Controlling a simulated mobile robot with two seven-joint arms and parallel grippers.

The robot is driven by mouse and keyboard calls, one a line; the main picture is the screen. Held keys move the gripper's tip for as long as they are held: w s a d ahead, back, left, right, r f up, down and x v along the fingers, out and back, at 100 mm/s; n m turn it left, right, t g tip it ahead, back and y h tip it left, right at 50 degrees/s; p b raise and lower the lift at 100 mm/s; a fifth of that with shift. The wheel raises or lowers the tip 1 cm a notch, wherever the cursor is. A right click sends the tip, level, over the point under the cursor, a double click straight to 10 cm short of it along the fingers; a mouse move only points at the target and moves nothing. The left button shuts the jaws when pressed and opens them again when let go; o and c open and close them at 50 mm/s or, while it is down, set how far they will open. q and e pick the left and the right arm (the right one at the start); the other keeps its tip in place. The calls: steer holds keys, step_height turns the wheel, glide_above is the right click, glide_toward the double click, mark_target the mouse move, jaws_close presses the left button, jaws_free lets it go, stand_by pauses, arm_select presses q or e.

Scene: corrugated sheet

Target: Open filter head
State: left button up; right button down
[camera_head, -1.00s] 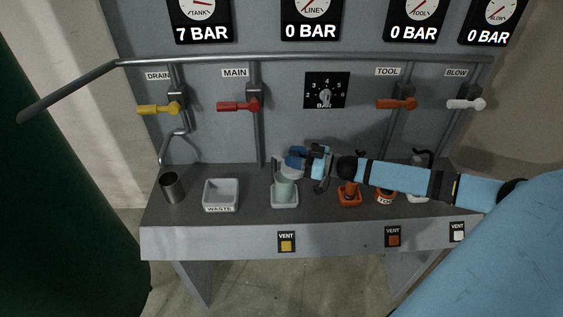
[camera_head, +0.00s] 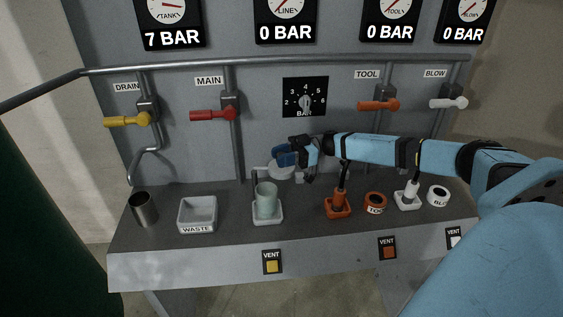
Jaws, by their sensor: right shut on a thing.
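The filter's pale green bowl (camera_head: 265,203) stands upright in a white base (camera_head: 267,218) on the bench, and its top shows open. The light grey filter head (camera_head: 281,171) is above and behind the bowl, a little to the right, apart from its rim. A thin post (camera_head: 253,182) with a short arm stands beside the bowl. My right gripper (camera_head: 287,158), with blue fingertips, is shut on the head from above and partly hides it. My left gripper is out of view.
A metal cup (camera_head: 143,209) and a waste tray (camera_head: 198,215) stand left of the bowl. An orange tool (camera_head: 338,201) in its holder, an orange ring (camera_head: 375,203) and a white tool (camera_head: 408,196) stand to the right. Yellow (camera_head: 127,120) and red (camera_head: 211,114) valve handles are on the panel behind.

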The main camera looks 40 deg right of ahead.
stand_by(0.4)
steer(key=c, duration=0.8)
jaws_free()
